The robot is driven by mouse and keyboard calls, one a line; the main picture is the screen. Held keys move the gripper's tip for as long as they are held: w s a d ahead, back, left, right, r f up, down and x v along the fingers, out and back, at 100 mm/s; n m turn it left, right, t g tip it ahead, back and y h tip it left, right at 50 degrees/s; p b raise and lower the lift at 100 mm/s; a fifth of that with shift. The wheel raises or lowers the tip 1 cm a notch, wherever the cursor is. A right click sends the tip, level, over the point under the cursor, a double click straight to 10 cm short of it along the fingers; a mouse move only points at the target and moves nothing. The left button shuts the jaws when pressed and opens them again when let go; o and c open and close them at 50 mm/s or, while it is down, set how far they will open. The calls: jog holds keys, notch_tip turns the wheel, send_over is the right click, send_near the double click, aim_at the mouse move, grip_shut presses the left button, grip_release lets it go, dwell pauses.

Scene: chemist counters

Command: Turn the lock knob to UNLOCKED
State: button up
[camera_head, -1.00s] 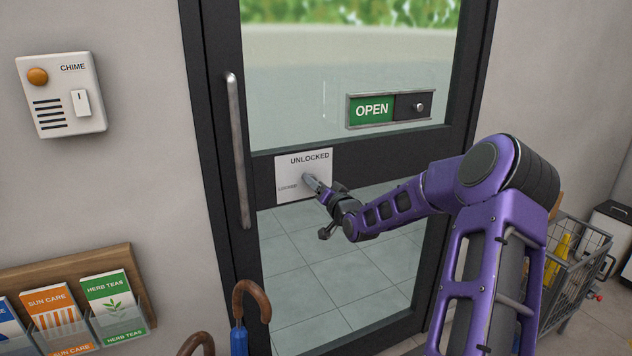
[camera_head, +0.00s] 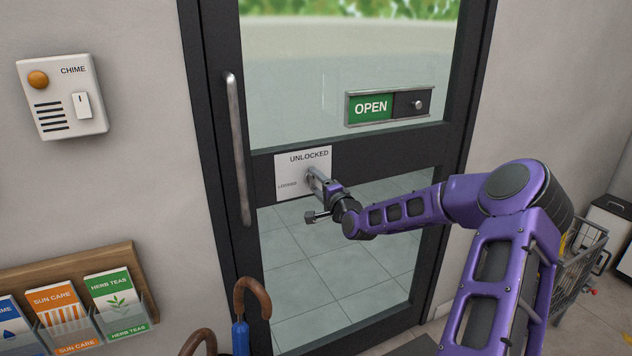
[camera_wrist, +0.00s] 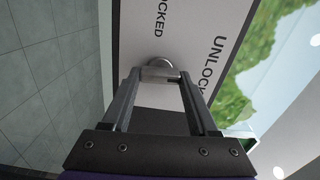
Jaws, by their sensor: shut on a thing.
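The white lock plate (camera_head: 288,165) is on the dark door rail, with UNLOCKED printed along its top and LOCKED at its lower left. In the head view, my gripper (camera_head: 313,176) reaches the plate from the lower right and covers most of the lock knob. In the wrist view, the plate (camera_wrist: 133,38) appears turned on its side. The silver lock knob (camera_wrist: 160,66) sits between the fingertips of my gripper (camera_wrist: 160,75), which are shut on it. I cannot tell exactly which word the knob points to.
A vertical door handle (camera_head: 237,150) is left of the plate. An OPEN slider sign (camera_head: 388,106) is above right. A chime box (camera_head: 62,97) and leaflet rack (camera_head: 137,262) are on the left wall. Umbrella handles (camera_head: 252,285) rise below, and a cart (camera_head: 580,265) stands at right.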

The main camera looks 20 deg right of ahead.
jog(key=shift+m, duration=0.6)
jog(key=o, duration=1.4)
jog(key=s, duration=0.5)
jog(key=s+p, duration=0.1)
jog(key=s, duration=1.1)
jog(key=shift+s+d, duration=0.2)
jog(key=shift+d, duration=0.05)
